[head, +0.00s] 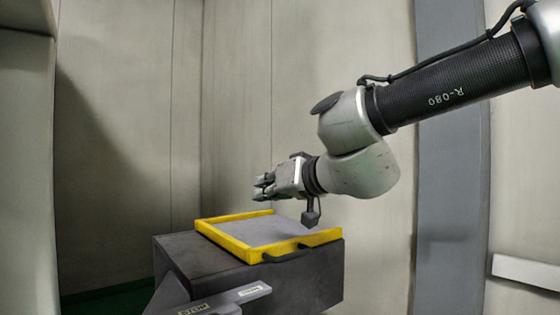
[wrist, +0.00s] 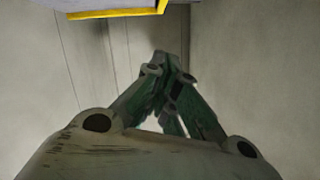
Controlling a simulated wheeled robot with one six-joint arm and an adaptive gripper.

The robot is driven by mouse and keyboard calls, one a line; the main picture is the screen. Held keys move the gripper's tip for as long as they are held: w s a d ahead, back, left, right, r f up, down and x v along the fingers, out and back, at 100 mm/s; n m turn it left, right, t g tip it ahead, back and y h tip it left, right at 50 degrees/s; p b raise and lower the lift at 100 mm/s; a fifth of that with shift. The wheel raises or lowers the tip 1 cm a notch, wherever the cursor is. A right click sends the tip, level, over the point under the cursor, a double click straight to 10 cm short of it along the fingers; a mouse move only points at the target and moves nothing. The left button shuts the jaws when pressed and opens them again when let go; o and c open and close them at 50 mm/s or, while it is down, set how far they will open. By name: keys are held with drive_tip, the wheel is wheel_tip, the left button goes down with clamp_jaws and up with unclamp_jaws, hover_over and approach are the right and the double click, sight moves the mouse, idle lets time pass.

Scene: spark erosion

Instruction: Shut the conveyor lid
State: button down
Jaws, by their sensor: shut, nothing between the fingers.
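The conveyor lid is a grey panel (head: 265,232) in a yellow frame (head: 232,246), with a dark handle (head: 287,254) on its front side. It lies nearly flat on top of a dark box (head: 205,262). I cannot tell whether it sits fully flush. In the wrist view, part of the yellow frame (wrist: 115,13) shows at the top edge. My gripper (head: 262,187) is above the lid's back left part, apart from it and pointing left. It is shut and empty; its fingertips meet in the wrist view (wrist: 168,65).
Grey arms with labels (head: 225,299) stick out at the front of the box, low in the picture. Plain pale walls (head: 130,130) stand behind and left. A grey pillar (head: 452,200) stands at the right. The space above the lid around my gripper is clear.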

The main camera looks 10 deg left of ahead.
sight(251, 251)
drive_tip(key=s+f+n, duration=0.1)
drive_tip(key=f, duration=0.2)
drive_tip(key=a+f+n, duration=0.1)
drive_tip(key=f, duration=0.2)
drive_tip(key=s+a+f+t+h, duration=0.1)
drive_tip(key=f, duration=0.1)
drive_tip(key=shift+s+a+f+n, duration=0.1)
drive_tip(key=shift+s+f+n, duration=0.25)
drive_tip(key=shift+f+n, duration=0.05)
drive_tip(key=shift+s+f, duration=0.1)
drive_tip(key=shift+f, duration=0.6)
drive_tip(key=shift+f, duration=0.15)
